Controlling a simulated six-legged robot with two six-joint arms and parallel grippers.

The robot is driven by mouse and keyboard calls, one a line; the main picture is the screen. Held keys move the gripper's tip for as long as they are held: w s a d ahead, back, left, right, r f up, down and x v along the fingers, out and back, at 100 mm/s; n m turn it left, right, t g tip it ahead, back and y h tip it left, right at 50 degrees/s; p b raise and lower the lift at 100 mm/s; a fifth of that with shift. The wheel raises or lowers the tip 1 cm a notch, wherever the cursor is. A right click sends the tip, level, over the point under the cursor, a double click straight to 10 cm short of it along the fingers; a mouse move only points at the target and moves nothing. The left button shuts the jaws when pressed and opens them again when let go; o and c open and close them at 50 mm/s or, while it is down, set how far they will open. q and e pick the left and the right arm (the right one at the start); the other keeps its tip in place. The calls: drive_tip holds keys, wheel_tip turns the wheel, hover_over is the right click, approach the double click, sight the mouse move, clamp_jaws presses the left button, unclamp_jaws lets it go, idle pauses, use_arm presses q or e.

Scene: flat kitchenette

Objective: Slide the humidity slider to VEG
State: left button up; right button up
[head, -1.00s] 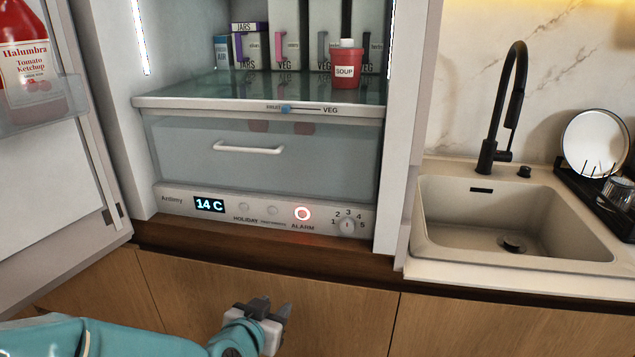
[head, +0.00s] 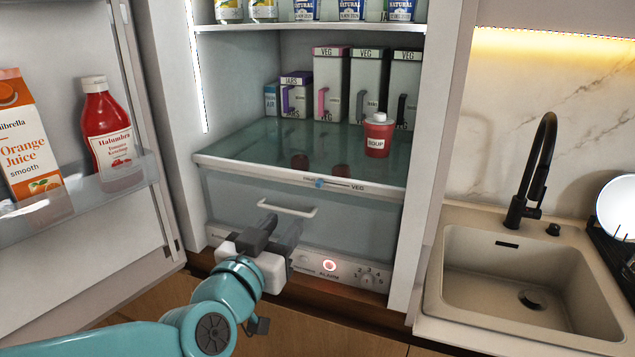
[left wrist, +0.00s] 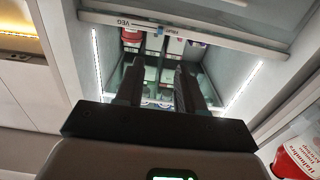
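The humidity slider has a blue knob (head: 319,183) on the front edge of the fridge's glass shelf. The knob is at the left end of its short track, away from the VEG label (head: 357,187) on the right. In the left wrist view the strip appears upside down, with the blue knob (left wrist: 160,31) right of the VEG label (left wrist: 124,22). My left gripper (head: 281,226) is open and empty, in front of the drawer, below and left of the knob, not touching it. Its two fingers also show apart in the left wrist view (left wrist: 160,78). My right gripper is out of view.
A drawer with a white handle (head: 287,208) is below the shelf, above a control panel with a lit red ring (head: 329,265). The open fridge door holds ketchup (head: 108,135) and juice (head: 32,140). A sink (head: 520,270) is right.

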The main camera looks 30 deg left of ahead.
sight(318, 185)
use_arm(q)
drive_tip(key=p+x, duration=0.2)
drive_tip(key=x, duration=1.3)
drive_tip(key=shift+d, duration=0.1)
clamp_jaws()
idle(0.7)
